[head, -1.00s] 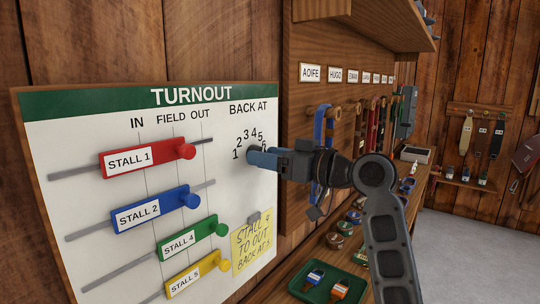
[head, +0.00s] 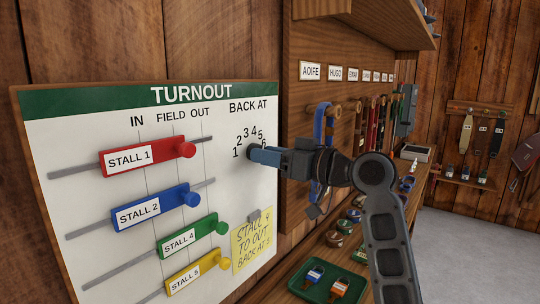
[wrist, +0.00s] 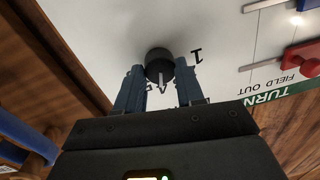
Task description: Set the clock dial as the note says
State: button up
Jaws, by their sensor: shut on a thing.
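The turnout board (head: 60,150) hangs on the wooden wall, with the BACK AT clock dial at its upper right. The dial's dark round knob (wrist: 158,62) sits between my gripper's (wrist: 160,88) blue fingertips, which are shut on it. A light pointer mark shows on the knob in the wrist view; the number it points to cannot be told. Numbers from 1 upward arc around the knob; my gripper (head: 262,156) hides part of the dial in the head view. The yellow note (head: 252,243) below reads "STALL 4 TO OUT, BACK AT 5".
Straps hang right of the board. A green tray (head: 310,288) stands on the shelf below my arm.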

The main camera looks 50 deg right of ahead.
jog(key=shift+m+p, duration=1.85)
jog(key=shift+m, duration=0.95)
jog(key=shift+f, duration=0.1)
jog(key=o, duration=1)
jog(key=shift+o, duration=0.2)
jog(key=s+b, duration=0.1)
jog(key=s, duration=0.6)
jog(key=shift+s+d+b, duration=0.35)
jog(key=shift+s+b, duration=0.05)
